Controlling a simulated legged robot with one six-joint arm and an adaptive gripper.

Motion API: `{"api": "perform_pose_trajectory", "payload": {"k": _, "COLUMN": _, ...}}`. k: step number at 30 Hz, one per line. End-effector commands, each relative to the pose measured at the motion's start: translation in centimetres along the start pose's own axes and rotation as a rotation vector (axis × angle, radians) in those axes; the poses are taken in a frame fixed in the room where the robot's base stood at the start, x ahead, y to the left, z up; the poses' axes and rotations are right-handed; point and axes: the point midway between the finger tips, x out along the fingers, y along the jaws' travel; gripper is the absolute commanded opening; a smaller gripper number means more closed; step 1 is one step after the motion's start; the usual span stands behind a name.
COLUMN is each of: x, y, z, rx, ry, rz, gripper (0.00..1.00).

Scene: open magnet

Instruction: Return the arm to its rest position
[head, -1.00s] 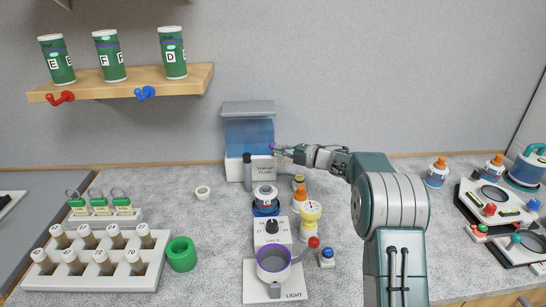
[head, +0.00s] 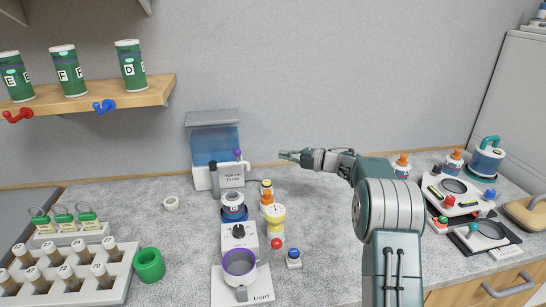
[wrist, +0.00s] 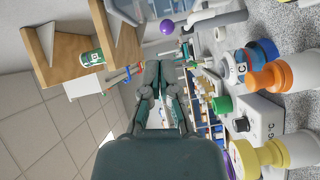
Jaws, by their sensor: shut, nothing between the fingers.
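My gripper (head: 286,154) is at the end of my raised arm, above the back of the counter and right of the top-up fluid dispenser (head: 214,148). It is apart from everything and holds nothing. In the wrist view my gripper (wrist: 160,68) has its dark fingers close together, with the picture turned on its side. The dispenser's purple-tipped lever (wrist: 166,27) shows above the fingers in that view.
A light unit (head: 240,236) with a purple-rimmed cup stands at the front middle. Bottles and devices stand at the right. A shelf (head: 90,100) with green canisters hangs upper left. The counter below my gripper is clear.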

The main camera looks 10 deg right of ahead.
Motion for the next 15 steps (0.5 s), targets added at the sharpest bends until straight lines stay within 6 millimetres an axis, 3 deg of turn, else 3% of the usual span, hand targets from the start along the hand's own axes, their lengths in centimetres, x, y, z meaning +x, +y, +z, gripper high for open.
{"api": "perform_pose_trajectory", "payload": {"k": 9, "x": 0.5, "y": 0.4, "z": -0.4, "rx": -0.002, "ry": -0.006, "rz": 0.0, "gripper": 0.0}}
{"api": "perform_pose_trajectory", "payload": {"k": 11, "x": 0.5, "y": 1.4, "z": -0.5, "rx": 0.002, "ry": -0.037, "rz": 0.012, "gripper": 0.0}}
{"api": "perform_pose_trajectory", "payload": {"k": 15, "x": 0.2, "y": 6.0, "z": -1.1, "rx": 0.042, "ry": -0.198, "rz": 0.074, "gripper": 0.0}}
